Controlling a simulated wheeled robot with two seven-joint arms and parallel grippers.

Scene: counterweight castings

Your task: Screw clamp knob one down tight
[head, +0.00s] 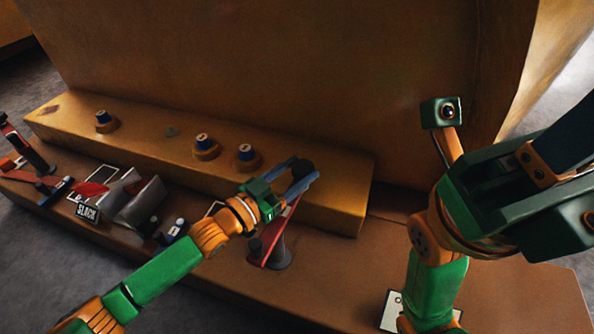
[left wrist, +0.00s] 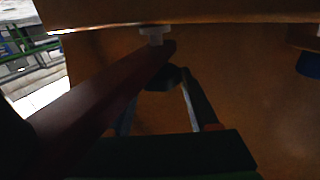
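A dark clamp knob (head: 302,168) stands at the upper end of a red clamp arm (head: 284,222), near the right part of the tan ledge. My left gripper (head: 302,174) has its two blue-grey fingers on either side of this knob, with no clear gap. In the left wrist view, the dark knob (left wrist: 163,78) sits between the fingertips, beneath the dark red bar (left wrist: 105,92). A pale washer-like piece (left wrist: 155,32) is above the bar's end. The bar hides part of one finger.
Several blue-topped round pieces (head: 246,152) stand on the tan ledge (head: 330,208). Behind rises a large tan casting (head: 290,70). At left are a second red clamp (head: 30,145), a grey block (head: 140,203) and a "SLACK" label (head: 87,212). The bench right of the near clamp is mostly clear.

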